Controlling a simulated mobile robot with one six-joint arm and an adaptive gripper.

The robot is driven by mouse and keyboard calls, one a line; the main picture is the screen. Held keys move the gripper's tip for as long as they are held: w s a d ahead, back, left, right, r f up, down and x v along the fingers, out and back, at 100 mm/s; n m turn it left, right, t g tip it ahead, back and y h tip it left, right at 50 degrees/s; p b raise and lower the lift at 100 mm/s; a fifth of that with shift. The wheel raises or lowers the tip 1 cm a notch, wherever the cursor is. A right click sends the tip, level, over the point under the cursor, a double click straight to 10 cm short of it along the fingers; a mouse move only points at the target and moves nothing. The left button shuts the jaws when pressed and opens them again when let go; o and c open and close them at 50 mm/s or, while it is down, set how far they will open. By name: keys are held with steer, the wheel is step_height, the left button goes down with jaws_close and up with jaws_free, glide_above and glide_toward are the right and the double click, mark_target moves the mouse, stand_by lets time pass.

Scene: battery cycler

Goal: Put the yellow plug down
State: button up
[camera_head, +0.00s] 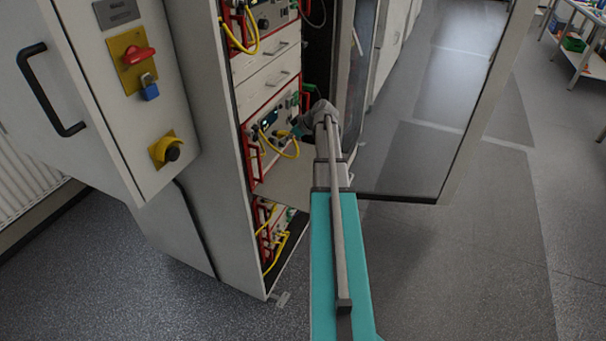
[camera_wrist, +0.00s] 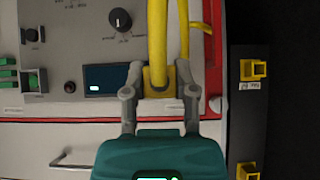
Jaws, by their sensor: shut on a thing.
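The yellow plug (camera_wrist: 159,82) sits between the fingers of my gripper (camera_wrist: 160,88) in the wrist view, with a thick yellow cable running up from it. My gripper is shut on the plug, in front of the grey instrument panel (camera_wrist: 65,45). I cannot tell whether the plug touches the panel. In the head view my gripper (camera_head: 304,122) is at the open cabinet's middle instrument (camera_head: 270,125), and my arm hides most of the plug there.
A dark strip (camera_wrist: 247,120) with yellow holders (camera_wrist: 252,70) stands to the right in the wrist view. The open glass door (camera_head: 425,110) is right of my arm. A cabinet side with a red switch (camera_head: 138,55) stands left.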

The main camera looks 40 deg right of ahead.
steer(key=s+a+f+b, duration=0.9)
steer(key=f+b, duration=0.3)
steer(key=shift+s+a+f, duration=0.15)
steer(key=shift+a+f, duration=0.15)
steer(key=shift+d, duration=0.1)
steer(key=b, duration=0.9)
glide_above(282, 190)
steer(key=s, duration=0.3)
steer(key=f, duration=0.9)
steer(key=shift+w, duration=0.25)
steer(key=shift+w+d+f+b, duration=0.15)
steer(key=shift+d+f+b, duration=0.05)
steer(key=shift+f+b, duration=0.25)
steer(key=shift+w+d+f+b, duration=0.15)
steer(key=shift+f+b, duration=0.2)
steer(key=shift+b, duration=0.2)
steer(key=shift+f+b, duration=1.2)
steer(key=shift+f+b, duration=0.6)
